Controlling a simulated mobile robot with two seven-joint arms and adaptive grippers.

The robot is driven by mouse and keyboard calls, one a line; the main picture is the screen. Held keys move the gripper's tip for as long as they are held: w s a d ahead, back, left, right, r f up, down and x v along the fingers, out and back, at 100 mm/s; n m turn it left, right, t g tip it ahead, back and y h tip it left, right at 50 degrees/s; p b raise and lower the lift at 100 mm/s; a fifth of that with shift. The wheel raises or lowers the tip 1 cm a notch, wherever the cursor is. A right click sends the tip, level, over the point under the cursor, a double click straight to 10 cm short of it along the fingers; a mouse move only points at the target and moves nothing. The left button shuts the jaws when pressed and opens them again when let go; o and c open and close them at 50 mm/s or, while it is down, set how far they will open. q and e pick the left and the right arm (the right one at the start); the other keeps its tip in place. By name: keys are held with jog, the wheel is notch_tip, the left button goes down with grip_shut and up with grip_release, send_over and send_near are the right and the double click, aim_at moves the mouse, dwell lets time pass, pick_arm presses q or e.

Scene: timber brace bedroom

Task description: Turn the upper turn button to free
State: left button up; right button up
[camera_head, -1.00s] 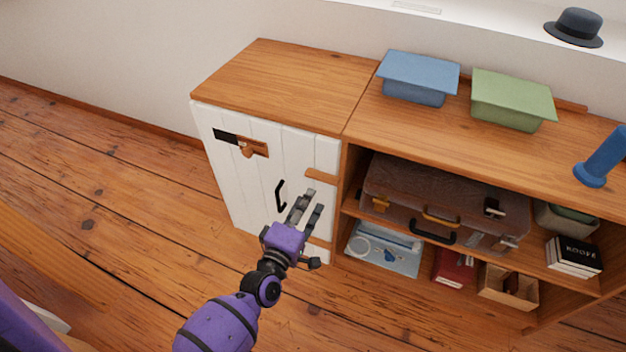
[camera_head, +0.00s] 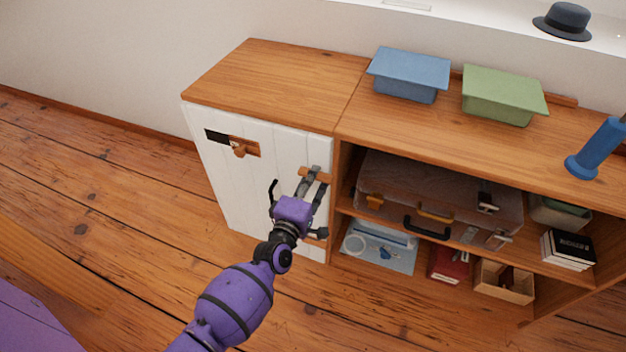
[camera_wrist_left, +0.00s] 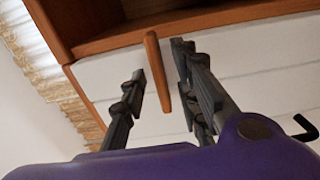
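The upper turn button, a small wooden bar (camera_head: 304,172), lies across the right edge of the white plank door (camera_head: 240,185) and reaches the cabinet frame. In the left wrist view the same bar (camera_wrist_left: 157,72) stands between my fingers. My left gripper (camera_head: 316,180) is open around the bar, one finger on each side; its fingertips (camera_wrist_left: 160,62) show in the wrist view. I cannot tell whether a finger touches it. The fingers partly hide the bar in the head view. A lower wooden piece shows near my gripper's base, mostly hidden. My right gripper is out of view.
The open shelf to the right holds a suitcase (camera_head: 400,185), books and boxes. Floor in front is clear.

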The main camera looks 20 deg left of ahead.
pick_arm(q)
grip_shut()
jog(key=shift+m, duration=0.3)
jog(key=m+p, duration=0.4)
jog(key=m, duration=1.3)
jog(key=shift+f+m, duration=0.1)
jog(key=shift+m, duration=0.2)
dwell(0.5)
jog(key=shift+o, duration=0.4)
grip_release()
